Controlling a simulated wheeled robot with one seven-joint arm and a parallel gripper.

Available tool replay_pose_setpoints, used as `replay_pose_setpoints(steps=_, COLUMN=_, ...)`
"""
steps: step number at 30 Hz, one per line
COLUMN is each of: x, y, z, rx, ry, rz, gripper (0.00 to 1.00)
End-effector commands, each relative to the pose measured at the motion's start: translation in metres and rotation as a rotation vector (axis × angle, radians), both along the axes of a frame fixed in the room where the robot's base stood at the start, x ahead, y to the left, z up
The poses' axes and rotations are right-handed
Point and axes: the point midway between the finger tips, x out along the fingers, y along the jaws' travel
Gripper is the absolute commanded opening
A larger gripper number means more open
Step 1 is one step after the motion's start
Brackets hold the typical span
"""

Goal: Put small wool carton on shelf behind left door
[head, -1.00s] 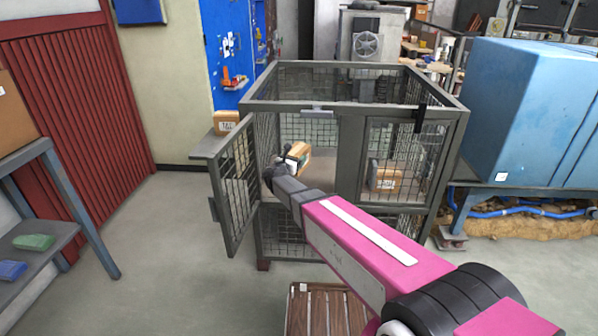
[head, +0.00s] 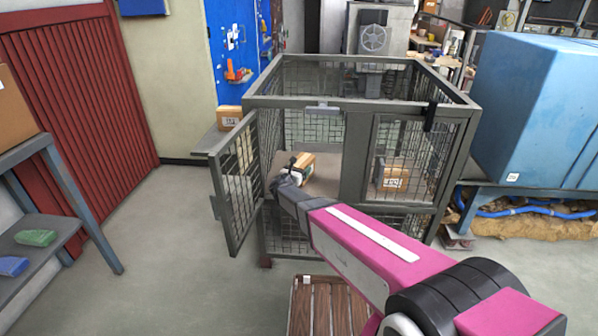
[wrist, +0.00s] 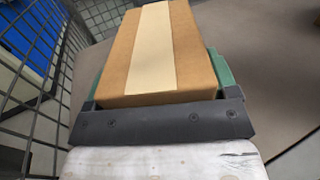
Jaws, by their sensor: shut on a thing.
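A small tan carton with a label (head: 304,168) is in my gripper (head: 288,178), inside the left opening of a grey mesh cage (head: 355,105). The left door (head: 238,180) of the cage stands open, swung out to the left. In the wrist view the carton (wrist: 158,55), with a pale tape strip, lies between the green-edged fingers of my gripper (wrist: 155,92). The shelf (head: 325,187) lies below and around it; it also shows in the wrist view (wrist: 260,50). I cannot tell whether the carton touches the shelf. The carton's wording is too small to read.
Another carton (head: 392,178) sits behind the closed right door. A third carton (head: 229,117) stands on a ledge behind the open door. A wooden slatted stand (head: 325,305) is below my arm. A blue box (head: 545,115) is at right.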

Motion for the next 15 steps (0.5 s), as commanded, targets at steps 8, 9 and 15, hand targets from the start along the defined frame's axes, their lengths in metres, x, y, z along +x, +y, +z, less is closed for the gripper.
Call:
replay_pose_setpoints(steps=8, x=-0.0002, y=-0.0001, z=-0.0066, rx=0.0, ry=-0.001, rz=0.0, gripper=0.49)
replay_pose_setpoints(steps=9, x=-0.0002, y=-0.0001, z=-0.0068, rx=0.0, ry=-0.001, rz=0.0, gripper=0.49)
replay_pose_setpoints(steps=15, x=-0.0001, y=-0.0001, z=-0.0093, rx=0.0, ry=0.0, rz=0.0, gripper=1.0)
